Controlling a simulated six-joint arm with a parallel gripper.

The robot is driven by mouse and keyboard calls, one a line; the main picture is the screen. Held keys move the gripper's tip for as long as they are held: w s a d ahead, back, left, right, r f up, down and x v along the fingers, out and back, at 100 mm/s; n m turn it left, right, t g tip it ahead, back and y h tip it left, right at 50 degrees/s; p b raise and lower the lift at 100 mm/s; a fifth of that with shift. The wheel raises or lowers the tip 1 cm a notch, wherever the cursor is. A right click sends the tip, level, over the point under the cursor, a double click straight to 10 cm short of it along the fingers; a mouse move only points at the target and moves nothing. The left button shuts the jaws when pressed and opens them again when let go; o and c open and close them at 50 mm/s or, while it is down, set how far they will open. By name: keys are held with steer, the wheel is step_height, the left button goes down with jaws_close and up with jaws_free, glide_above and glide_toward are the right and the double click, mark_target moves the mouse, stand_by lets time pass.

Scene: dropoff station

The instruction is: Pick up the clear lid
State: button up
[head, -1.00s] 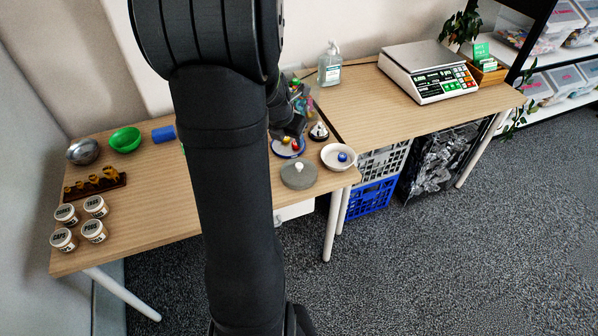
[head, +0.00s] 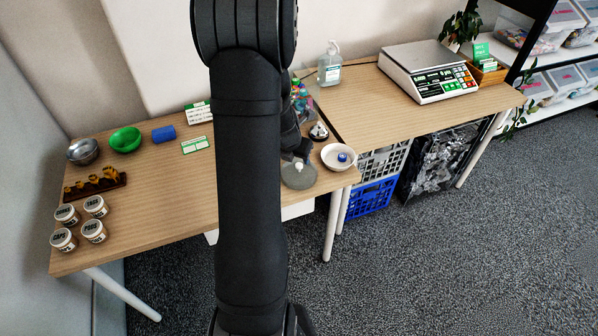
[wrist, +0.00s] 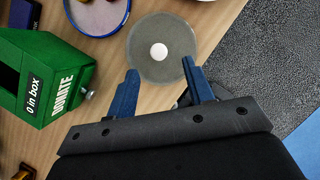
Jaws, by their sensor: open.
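The clear lid (wrist: 148,28) is a round, greyish see-through disc with a white knob, lying on the wooden table near its front right edge. It also shows in the head view (head: 298,180), partly behind my gripper (head: 304,152). In the wrist view my gripper (wrist: 159,70) is open, its two blue fingers apart at the lid's near edge. The knob stands ahead of the gap between the fingertips. Nothing is held. Whether the fingers touch the lid cannot be told.
A green donate box (wrist: 42,75) stands left of the lid. A blue-rimmed plate (wrist: 72,14) lies behind it. A white bowl (head: 332,164) holding something blue sits right of the lid. Labelled jars (head: 94,231) stand at the far left. The table's edge is close on the right.

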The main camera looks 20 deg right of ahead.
steer(key=shift+x, duration=3.1)
steer(key=shift+a, duration=0.15)
jaws_close()
steer(key=shift+r, duration=0.5)
step_height(320, 180, up, 4)
steer(key=shift+s+f, duration=0.1)
steer(key=shift+f, duration=0.15)
steer(key=s+d+r, duration=0.6)
steer(key=s, duration=0.3)
steer(key=m+g+h, duration=0.1)
steer(key=m+g, duration=0.1)
steer(key=m, duration=0.4)
glide_above(299, 164)
steer(key=w+d, duration=0.4)
steer(key=d, duration=0.1)
steer(key=f, duration=0.1)
steer(key=w+a+f+m+g, duration=0.1)
steer(key=w+a+m, duration=0.3)
steer(key=w, duration=0.6)
steer(key=shift+w+f+m+g, duration=0.2)
steer(key=shift+f+m+g, duration=0.1)
steer(key=shift+m+g, duration=0.55)
